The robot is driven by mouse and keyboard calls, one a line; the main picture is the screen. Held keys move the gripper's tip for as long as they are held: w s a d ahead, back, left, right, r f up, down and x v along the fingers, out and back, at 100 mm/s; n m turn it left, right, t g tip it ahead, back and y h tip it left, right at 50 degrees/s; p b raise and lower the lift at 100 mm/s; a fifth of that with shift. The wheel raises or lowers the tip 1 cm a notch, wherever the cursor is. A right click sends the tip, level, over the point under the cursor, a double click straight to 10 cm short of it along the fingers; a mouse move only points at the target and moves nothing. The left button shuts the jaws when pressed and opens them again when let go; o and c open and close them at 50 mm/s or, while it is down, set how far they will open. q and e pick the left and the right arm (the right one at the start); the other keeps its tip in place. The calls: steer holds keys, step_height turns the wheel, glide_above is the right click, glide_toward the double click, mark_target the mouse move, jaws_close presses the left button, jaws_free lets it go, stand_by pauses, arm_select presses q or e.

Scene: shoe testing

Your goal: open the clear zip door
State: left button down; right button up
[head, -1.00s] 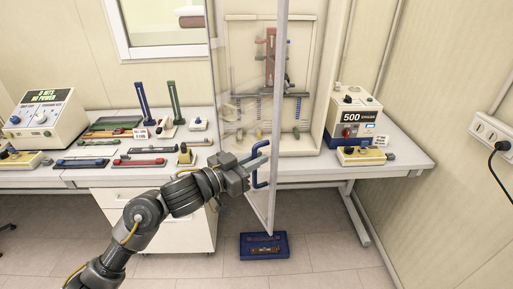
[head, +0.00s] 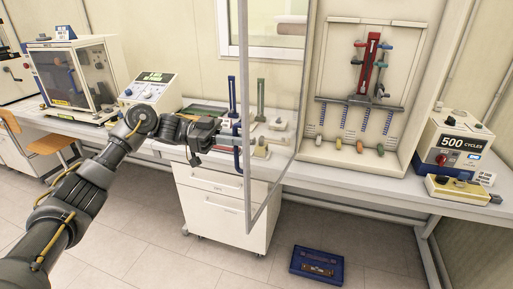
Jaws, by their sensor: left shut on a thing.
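The clear door (head: 272,75) is a tall see-through panel with a pale metal frame. It stands swung open to the left of the cream test cabinet (head: 318,152), whose inside shows uncovered. A blue handle (head: 238,160) sits at the door's free edge. My left gripper (head: 232,139) is shut on this handle, its fingers partly hidden behind the door's frame and the handle. My right gripper is not in view.
Inside the cabinet is a red rig (head: 370,62) with blue springs. A 500-cycles counter box (head: 453,145) stands on the right. A white drawer unit (head: 222,205) is under the bench, and a blue tray (head: 317,265) lies on the floor.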

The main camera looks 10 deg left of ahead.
arm_select(q)
steer(key=shift+w+a, duration=0.15)
steer(key=shift+a, duration=0.1)
steer(key=c, duration=1.8)
jaws_free()
steer(key=shift+w+a+b, duration=0.15)
steer(key=shift+a+b, duration=1.2)
steer(key=shift+a, duration=1.4)
steer(key=shift+w+a+b, duration=0.1)
steer(key=shift+a+b, duration=1.2)
steer(key=shift+a, duration=1.4)
